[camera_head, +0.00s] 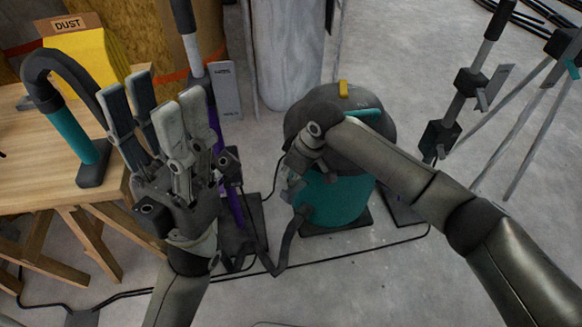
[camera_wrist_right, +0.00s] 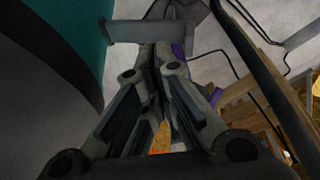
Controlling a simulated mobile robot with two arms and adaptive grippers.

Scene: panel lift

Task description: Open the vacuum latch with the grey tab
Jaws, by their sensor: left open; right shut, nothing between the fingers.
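The vacuum is a teal canister (camera_head: 335,203) with a dark grey lid (camera_head: 300,105). A small yellow tab (camera_head: 343,88) and a teal strip (camera_head: 362,112) show on the lid. In the right wrist view, a flat grey bar, seemingly the grey tab (camera_wrist_right: 150,31), sticks out sideways beside the teal body (camera_wrist_right: 92,22). My right gripper (camera_wrist_right: 160,52) is shut and empty; its fingertips are close to the bar, but contact is unclear. In the head view my right wrist hides much of the vacuum's left side. My left gripper (camera_head: 155,98) is open and empty, left of the vacuum.
A wooden table (camera_head: 30,170) at left holds a curved black and teal nozzle (camera_head: 70,135) and a yellow dust box (camera_head: 90,50). A purple stick vacuum (camera_head: 213,125) stands behind my left gripper. Black cables cross the floor. Stands fill the upper right.

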